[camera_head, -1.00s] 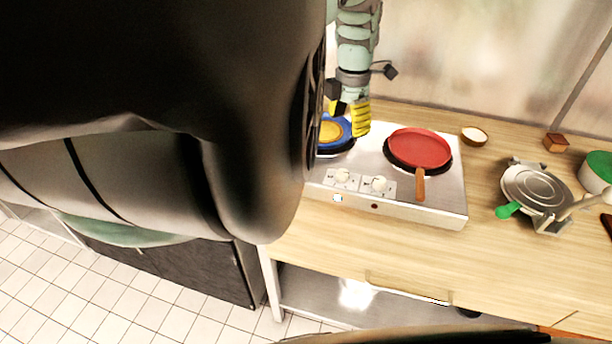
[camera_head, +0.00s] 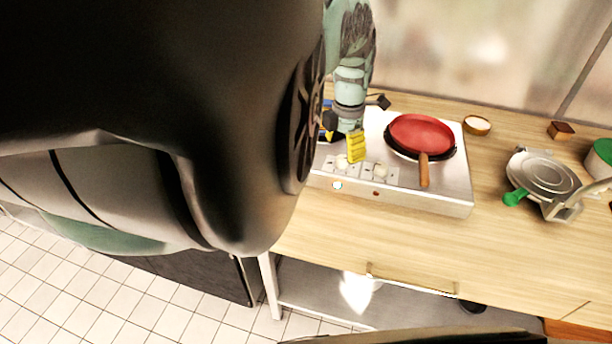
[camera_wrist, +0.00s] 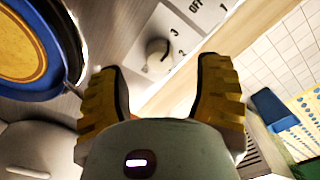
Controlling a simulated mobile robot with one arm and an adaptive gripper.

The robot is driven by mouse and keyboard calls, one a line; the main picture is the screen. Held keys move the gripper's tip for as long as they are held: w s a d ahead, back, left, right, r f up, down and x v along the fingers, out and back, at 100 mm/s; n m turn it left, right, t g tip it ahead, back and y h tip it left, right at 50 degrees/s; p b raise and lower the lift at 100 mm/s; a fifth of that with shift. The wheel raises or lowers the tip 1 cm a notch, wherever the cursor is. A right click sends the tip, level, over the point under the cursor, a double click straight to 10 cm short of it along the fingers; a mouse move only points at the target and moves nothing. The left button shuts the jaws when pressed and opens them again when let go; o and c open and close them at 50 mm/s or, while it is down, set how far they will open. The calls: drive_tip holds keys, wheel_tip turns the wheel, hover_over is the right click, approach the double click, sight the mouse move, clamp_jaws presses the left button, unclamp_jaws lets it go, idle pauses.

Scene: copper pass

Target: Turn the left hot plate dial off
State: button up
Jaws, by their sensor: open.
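The hot plate (camera_head: 450,194) is a silver two-plate unit on the wooden counter, with two white dials on its front. The left dial (camera_head: 343,165) is partly covered by my gripper (camera_head: 354,148) in the head view. In the wrist view a single round dial (camera_wrist: 157,52), apparently the left one, lies between and ahead of the yellow fingertips of my open gripper (camera_wrist: 160,75). OFF, 1, 2 and 3 are printed around it. I cannot tell its setting or see any finger touching it. The right dial (camera_head: 380,171) is uncovered.
A blue pan with yellow contents (camera_wrist: 72,62) sits beside the dial, mostly hidden in the head view. A red pan (camera_head: 421,133) stands on the right plate, handle forward. A metal press with a green handle (camera_head: 545,175) and a small bowl (camera_head: 477,125) stand rightward.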

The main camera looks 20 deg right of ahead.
sight(343, 158)
drive_tip(key=shift+f, duration=1.9)
clamp_jaws()
